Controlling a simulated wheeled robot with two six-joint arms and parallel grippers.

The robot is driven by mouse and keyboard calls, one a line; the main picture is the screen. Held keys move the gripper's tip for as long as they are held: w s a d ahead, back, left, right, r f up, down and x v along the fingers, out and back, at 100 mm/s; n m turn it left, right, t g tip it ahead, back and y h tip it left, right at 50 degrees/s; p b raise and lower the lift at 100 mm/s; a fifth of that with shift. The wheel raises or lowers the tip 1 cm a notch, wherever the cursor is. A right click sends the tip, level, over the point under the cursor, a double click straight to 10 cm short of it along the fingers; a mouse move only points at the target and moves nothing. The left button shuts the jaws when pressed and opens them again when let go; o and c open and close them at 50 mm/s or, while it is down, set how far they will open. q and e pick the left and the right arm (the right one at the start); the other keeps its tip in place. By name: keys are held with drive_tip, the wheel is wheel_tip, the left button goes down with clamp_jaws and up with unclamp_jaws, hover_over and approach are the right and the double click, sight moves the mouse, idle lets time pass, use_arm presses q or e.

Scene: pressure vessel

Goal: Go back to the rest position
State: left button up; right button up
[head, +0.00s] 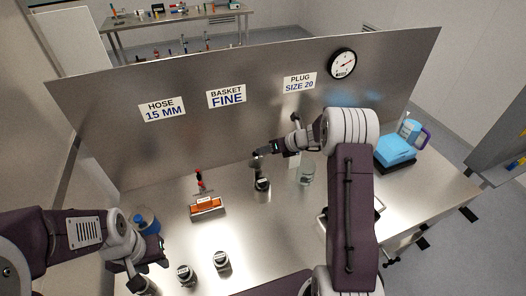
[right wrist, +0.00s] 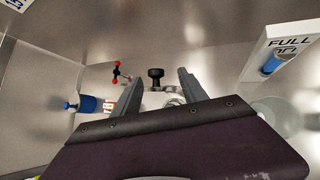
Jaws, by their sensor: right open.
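My left gripper (head: 140,268) is at the lower left, low over the bench, close to a dark-topped jar (head: 146,287) at the bottom edge. Its fingers overlap, so I cannot tell if it is open or shut. My right gripper (head: 268,154) is above a metal vessel with a dark top (head: 262,184) in the middle of the bench. In the right wrist view its two fingers (right wrist: 158,92) are apart, with a black knob (right wrist: 156,74) visible between and beyond them. I see nothing held in it.
A glass beaker (head: 306,173) stands right of the vessel. An orange-fronted fixture with a red handle (head: 206,206) is left. Two dark-topped jars (head: 186,275) (head: 221,261) stand in front. A blue bottle (head: 148,221) is beside my left arm. A steel panel (head: 220,130) closes the back.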

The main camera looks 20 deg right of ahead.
idle(0.4)
drive_tip(key=shift+n+y, duration=0.3)
drive_tip(key=shift+n, duration=0.3)
drive_tip(key=a+r, duration=0.1)
drive_tip(key=a+b, duration=0.1)
drive_tip(key=w+a+r+b, duration=0.1)
drive_tip(key=a, duration=0.1)
drive_tip(key=shift+r, duration=0.3)
drive_tip(key=s+a+n+g+b, duration=0.2)
drive_tip(key=s+a+n+b, duration=0.1)
drive_tip(key=s+a+n, duration=0.45)
drive_tip(key=s+a+f+n+g+h+b, duration=0.1)
drive_tip(key=s+f+n, duration=0.1)
drive_tip(key=s+n, duration=0.3)
drive_tip(key=s+a+f+n+g+h+b, duration=0.1)
drive_tip(key=s+f+n+g, duration=0.1)
drive_tip(key=s, duration=0.6)
drive_tip(key=s+d+f+n+g+h, duration=0.1)
drive_tip(key=s+d+f+n, duration=0.1)
drive_tip(key=s+n, duration=0.3)
drive_tip(key=s+d+f+n+h, duration=0.2)
drive_tip(key=s+d+n, duration=0.3)
drive_tip(key=n, duration=0.8)
drive_tip(key=shift+s+d+f+g+h, duration=0.3)
drive_tip(key=shift+s+f+g, duration=0.15)
drive_tip(key=shift+s, duration=0.3)
